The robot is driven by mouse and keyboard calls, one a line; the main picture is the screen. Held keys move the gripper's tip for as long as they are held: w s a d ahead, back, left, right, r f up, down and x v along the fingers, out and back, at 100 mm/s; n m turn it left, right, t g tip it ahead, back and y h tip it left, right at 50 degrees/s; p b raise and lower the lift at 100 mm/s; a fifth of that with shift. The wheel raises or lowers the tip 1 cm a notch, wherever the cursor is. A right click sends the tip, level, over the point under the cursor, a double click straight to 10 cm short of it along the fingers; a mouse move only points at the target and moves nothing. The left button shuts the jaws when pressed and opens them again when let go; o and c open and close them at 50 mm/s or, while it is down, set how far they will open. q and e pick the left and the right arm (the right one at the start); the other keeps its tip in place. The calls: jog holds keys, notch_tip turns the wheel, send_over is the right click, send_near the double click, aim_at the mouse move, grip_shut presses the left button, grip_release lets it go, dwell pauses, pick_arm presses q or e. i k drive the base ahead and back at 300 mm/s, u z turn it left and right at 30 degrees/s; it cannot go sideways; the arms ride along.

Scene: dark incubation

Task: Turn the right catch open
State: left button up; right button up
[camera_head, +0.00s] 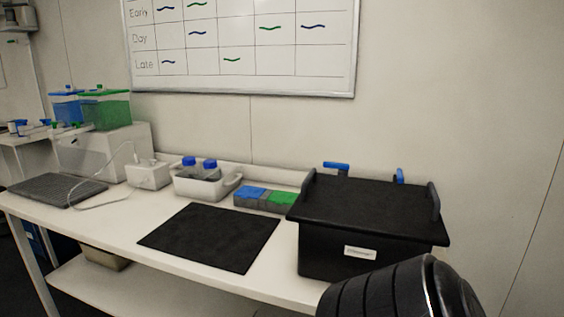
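A black box (340,261) with a flat black lid (375,205) stands at the right end of the white bench. Two blue catches show at the lid's back edge. The left catch (337,166) lies lengthwise along the edge. The right catch (399,176) looks narrow and upright from here, so it seems turned a different way; its lower part is hidden behind the lid. Neither of my grippers is in view. A dark ribbed part of what looks like my own arm covers the lower right, in front of the box's lower right corner.
A black mat (210,236) lies bare on the white bench left of the box. Behind it are a blue, grey and green block (264,198) and a white tub (203,186) with blue-capped bottles. Upright black handles (434,201) rise at the lid's sides. The wall is close behind.

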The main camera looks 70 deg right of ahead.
aim_at(400, 175)
jog(key=u, duration=0.5)
jog(key=k, duration=1.5)
jog(key=z, duration=1.15)
